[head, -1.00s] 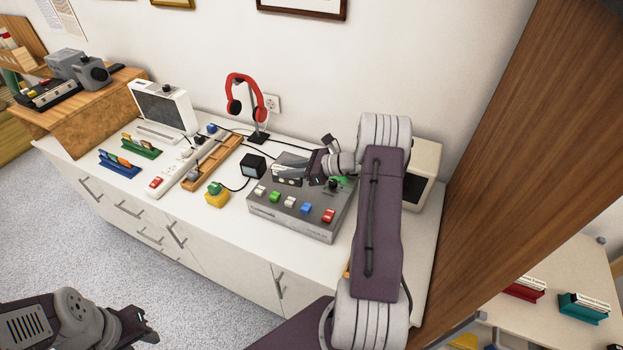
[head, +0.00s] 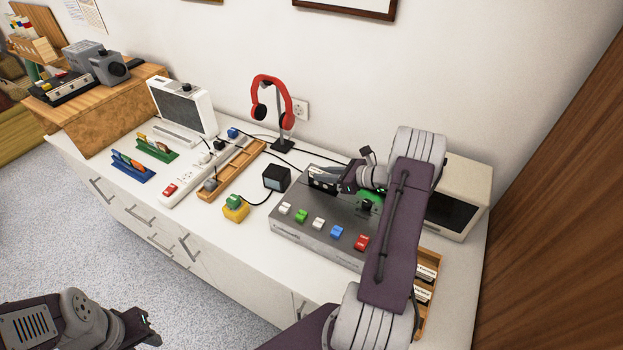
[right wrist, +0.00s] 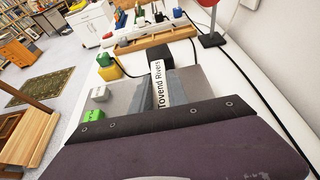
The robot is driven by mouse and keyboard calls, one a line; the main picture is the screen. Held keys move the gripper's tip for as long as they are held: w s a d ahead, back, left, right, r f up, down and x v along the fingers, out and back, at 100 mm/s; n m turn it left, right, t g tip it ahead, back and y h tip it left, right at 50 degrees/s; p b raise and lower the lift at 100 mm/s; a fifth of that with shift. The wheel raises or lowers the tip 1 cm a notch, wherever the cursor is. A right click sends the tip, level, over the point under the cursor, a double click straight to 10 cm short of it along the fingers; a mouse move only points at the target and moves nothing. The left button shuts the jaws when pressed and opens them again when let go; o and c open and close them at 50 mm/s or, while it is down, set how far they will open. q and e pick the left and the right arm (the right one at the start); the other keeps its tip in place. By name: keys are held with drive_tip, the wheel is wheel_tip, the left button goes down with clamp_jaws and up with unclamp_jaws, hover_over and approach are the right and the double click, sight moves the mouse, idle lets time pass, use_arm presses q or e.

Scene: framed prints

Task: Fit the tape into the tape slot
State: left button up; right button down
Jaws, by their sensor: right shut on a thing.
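The tape (head: 322,180) is a dark cassette with a white label, at the back left of the grey deck (head: 318,236) with colored buttons. My right gripper (head: 340,183) is shut on it. In the right wrist view, the tape's white label strip (right wrist: 160,88) reads "Tovend Rivers" and lies over the deck top. I cannot tell whether the tape touches the deck. The tape slot cannot be made out; my right arm and gripper cover part of the deck top. My left gripper (head: 148,328) is open and empty at the lower left, away from the cabinet top.
A small black cube (head: 277,178) and a yellow block with a green button (head: 235,208) stand left of the deck. A red headphone stand (head: 272,103) is behind. A white boxy device (head: 466,190) is at the right. Cables run behind the deck.

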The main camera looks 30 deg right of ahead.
sight(324, 189)
drive_tip(key=shift+w+f, duration=0.15)
drive_tip(key=shift+w, duration=0.05)
drive_tip(key=shift+s, duration=0.35)
drive_tip(key=f+b, duration=0.3)
drive_tip(key=shift+s+a+f, duration=0.1)
drive_tip(key=shift+s+f, duration=0.15)
drive_tip(key=shift+s, duration=0.15)
drive_tip(key=shift+w, duration=0.2)
drive_tip(key=c, duration=1.3)
unclamp_jaws()
drive_tip(key=shift+r, duration=0.2)
drive_tip(key=v, duration=1.2)
drive_tip(key=shift+f, duration=0.1)
